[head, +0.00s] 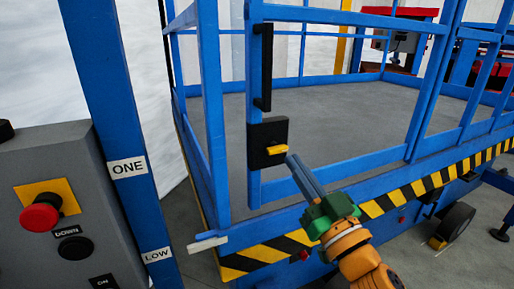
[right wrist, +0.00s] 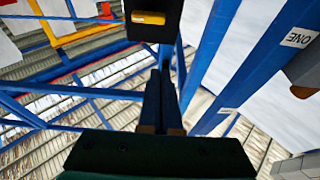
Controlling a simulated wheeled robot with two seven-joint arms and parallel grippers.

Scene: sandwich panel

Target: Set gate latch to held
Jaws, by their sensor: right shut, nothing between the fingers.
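The gate latch is a small yellow lever (head: 278,149) on a black plate (head: 259,137), fixed low on a blue gate post. The lever lies roughly level and points to the right in the head view. My right gripper (head: 291,159) is shut and empty, its fingertips just below and right of the lever. I cannot tell whether they touch it. In the right wrist view the yellow lever (right wrist: 148,18) shows at the top, beyond the closed fingers (right wrist: 160,72). My left gripper is out of view. No latch label is readable.
A black vertical handle (head: 262,66) is above the latch. Blue rails surround the grey platform deck (head: 325,112), with a striped edge (head: 262,254). At left is a grey control box (head: 70,180) with a red button (head: 39,214), beside a blue post (head: 112,100) labelled ONE and LOW.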

